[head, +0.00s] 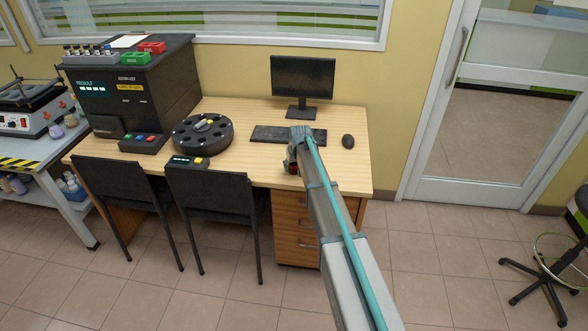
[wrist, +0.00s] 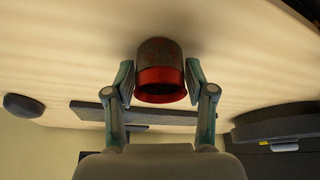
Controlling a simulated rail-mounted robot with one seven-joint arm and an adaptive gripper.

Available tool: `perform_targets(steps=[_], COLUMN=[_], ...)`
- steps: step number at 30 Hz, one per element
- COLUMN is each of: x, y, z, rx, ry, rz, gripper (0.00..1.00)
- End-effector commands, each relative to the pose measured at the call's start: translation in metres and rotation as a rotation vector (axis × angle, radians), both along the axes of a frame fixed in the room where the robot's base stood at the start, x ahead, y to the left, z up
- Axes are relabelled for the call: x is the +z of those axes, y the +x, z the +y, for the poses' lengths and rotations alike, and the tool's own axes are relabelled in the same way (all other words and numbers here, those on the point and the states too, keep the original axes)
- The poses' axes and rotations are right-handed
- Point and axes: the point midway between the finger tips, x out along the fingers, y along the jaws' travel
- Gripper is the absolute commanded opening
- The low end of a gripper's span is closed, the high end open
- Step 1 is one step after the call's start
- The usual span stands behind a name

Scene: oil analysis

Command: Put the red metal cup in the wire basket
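The red metal cup (wrist: 160,72) has a shiny red band and a dull, patterned upper part in the upside-down wrist view. It is at the light wooden desk top, between the two fingers of my gripper (wrist: 160,83). The fingertips are very close to its sides, one on each side; I cannot tell whether they press on it. In the head view a small dark red part of the cup (head: 293,169) shows below my gripper (head: 292,155), near the desk's front edge. My arm hides the rest. No wire basket is visible in either view.
A keyboard (head: 270,134), monitor (head: 303,80) and mouse (head: 348,141) are behind and right of the cup. A black round carousel (head: 203,134) and a dark analyser (head: 135,90) stand to the left. Two black chairs (head: 210,190) stand at the desk's front.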

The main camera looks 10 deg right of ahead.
Motion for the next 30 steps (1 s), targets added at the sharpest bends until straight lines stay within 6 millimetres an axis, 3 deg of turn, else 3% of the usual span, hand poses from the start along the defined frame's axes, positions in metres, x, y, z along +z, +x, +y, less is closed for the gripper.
perform_targets(steps=[1, 8, 22, 26, 30], x=[0.000, 0.000, 0.011, 0.028, 0.056], y=[0.000, 0.000, 0.000, 0.001, -0.026], z=[0.000, 0.000, 0.000, 0.000, -0.005], rx=[0.000, 0.000, 0.000, 0.000, 0.000], ry=[0.000, 0.000, 0.000, 0.000, 0.000], rz=[0.000, 0.000, -0.001, -0.003, -0.003], gripper=[0.41, 0.05, 0.04, 0.04, 0.04])
